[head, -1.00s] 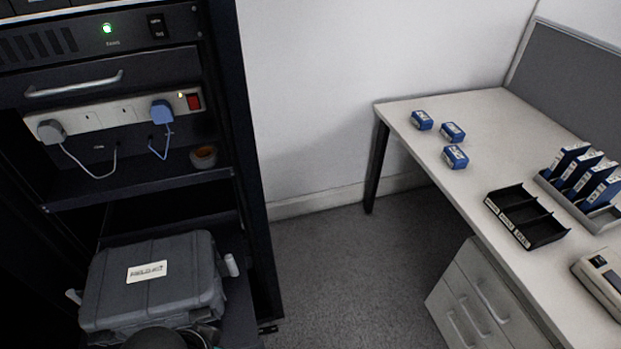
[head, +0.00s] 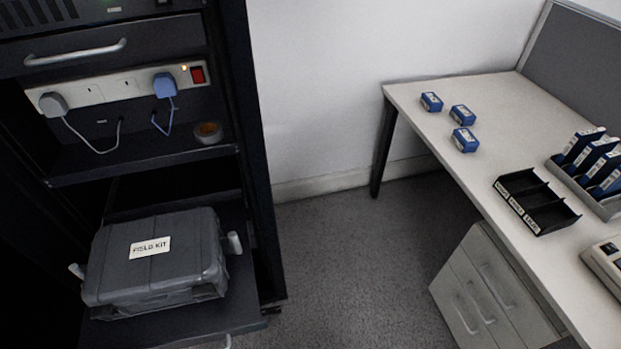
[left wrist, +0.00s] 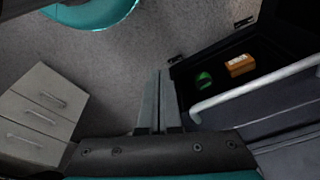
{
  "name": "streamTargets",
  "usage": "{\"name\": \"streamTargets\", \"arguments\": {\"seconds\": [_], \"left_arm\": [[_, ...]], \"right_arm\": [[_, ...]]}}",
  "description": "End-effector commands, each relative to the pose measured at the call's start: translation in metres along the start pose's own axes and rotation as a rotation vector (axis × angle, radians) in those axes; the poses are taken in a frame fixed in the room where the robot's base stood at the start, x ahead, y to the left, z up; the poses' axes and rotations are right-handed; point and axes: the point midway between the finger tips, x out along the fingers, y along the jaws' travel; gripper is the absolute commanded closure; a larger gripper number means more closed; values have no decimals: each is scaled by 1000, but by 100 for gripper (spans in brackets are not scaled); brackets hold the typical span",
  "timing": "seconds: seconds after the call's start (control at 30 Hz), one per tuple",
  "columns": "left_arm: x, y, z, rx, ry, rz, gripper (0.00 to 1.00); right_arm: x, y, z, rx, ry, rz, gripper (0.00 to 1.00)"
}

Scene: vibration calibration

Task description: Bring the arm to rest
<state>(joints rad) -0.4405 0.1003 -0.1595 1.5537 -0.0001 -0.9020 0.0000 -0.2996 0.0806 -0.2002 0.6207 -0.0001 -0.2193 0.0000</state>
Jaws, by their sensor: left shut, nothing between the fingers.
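My left gripper (left wrist: 159,103) shows in the left wrist view with its two fingers together and nothing between them. It hangs over the grey carpet, beside a dark open drawer or tray (left wrist: 211,88) at the right. Neither gripper shows in the head view now. My right gripper is in neither current view.
A black rack with a grey FIELD KIT case (head: 158,258) on a pulled-out shelf is at the left. A power strip (head: 115,88) has two plugs in it. A desk (head: 465,105) at the right carries blue boxes (head: 464,139) and a black divided tray (head: 536,201). Carpet between is clear.

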Motion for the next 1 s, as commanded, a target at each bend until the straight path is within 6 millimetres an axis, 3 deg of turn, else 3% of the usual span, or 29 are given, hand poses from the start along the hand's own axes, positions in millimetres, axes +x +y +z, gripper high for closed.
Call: {"name": "streamTargets", "arguments": {"seconds": [0.1, 0.3, 0.6, 0.8, 1.0], "left_arm": [[36, 2, 30, 4, -26, 3, 100], [81, 5, 83, 12, -59, 7, 100], [117, 6, 160, 23, -100, 10, 100], [122, 6, 181, 27, -109, 10, 100], [122, 6, 183, 27, -109, 10, 100]], "right_arm": [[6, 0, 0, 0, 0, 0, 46], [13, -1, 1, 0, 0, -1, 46], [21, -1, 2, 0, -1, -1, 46], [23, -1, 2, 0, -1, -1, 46], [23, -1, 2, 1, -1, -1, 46]]}}
